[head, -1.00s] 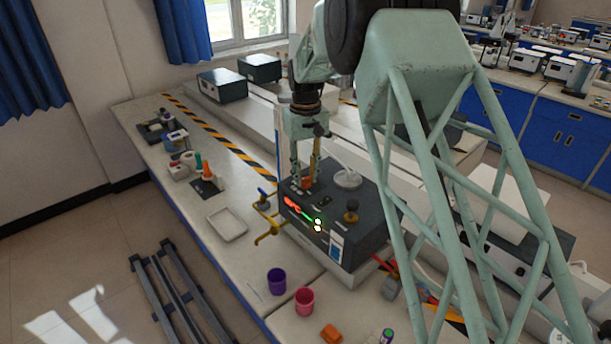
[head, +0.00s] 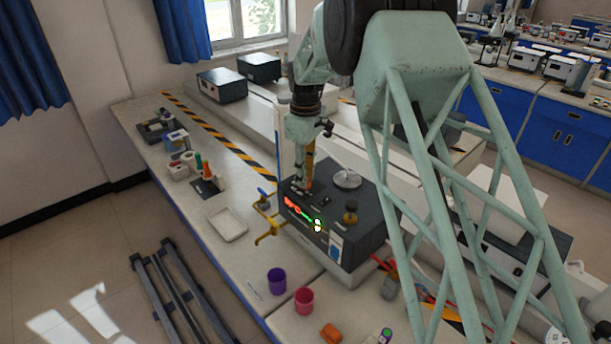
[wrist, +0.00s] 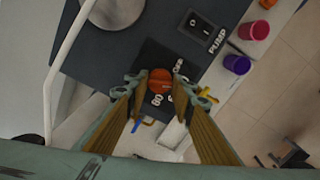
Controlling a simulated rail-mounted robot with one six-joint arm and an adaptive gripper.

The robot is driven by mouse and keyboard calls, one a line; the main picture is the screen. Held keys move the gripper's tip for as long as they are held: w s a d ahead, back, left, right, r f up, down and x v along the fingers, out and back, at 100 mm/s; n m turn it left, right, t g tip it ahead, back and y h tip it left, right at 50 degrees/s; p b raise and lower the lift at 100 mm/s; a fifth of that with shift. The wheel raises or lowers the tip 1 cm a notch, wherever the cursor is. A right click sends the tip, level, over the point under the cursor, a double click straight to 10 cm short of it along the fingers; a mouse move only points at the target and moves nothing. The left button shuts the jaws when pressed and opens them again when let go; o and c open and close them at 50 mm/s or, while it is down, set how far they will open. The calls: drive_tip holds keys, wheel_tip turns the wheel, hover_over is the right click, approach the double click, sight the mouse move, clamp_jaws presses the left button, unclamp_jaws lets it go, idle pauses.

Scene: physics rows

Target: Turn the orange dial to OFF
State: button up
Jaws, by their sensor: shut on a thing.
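The orange dial (wrist: 160,80) sits on a black plate with white markings on top of the dark instrument box (head: 340,215). In the wrist view it lies between my two fingertips. My gripper (wrist: 156,86) points down over the box and is shut on the dial. In the head view my gripper (head: 304,182) hides most of the dial, with a bit of orange showing. The white letters round the dial are partly covered by my fingers, so I cannot read which mark it points to.
A switch labelled PUMP (wrist: 203,27) is beside the dial. A round pale plate (head: 347,179) and a black knob (head: 351,214) are also on the box. Yellow pipework (head: 268,233) stands at its left. A purple cup (head: 277,281) and a red cup (head: 304,300) stand in front.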

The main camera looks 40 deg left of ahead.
drive_tip(key=n, duration=0.4)
drive_tip(key=shift+n, duration=0.4)
drive_tip(key=shift+n+p, duration=0.3)
drive_tip(key=shift+n, duration=1.9)
drive_tip(key=o, duration=0.9)
drive_tip(key=shift+r, duration=6)
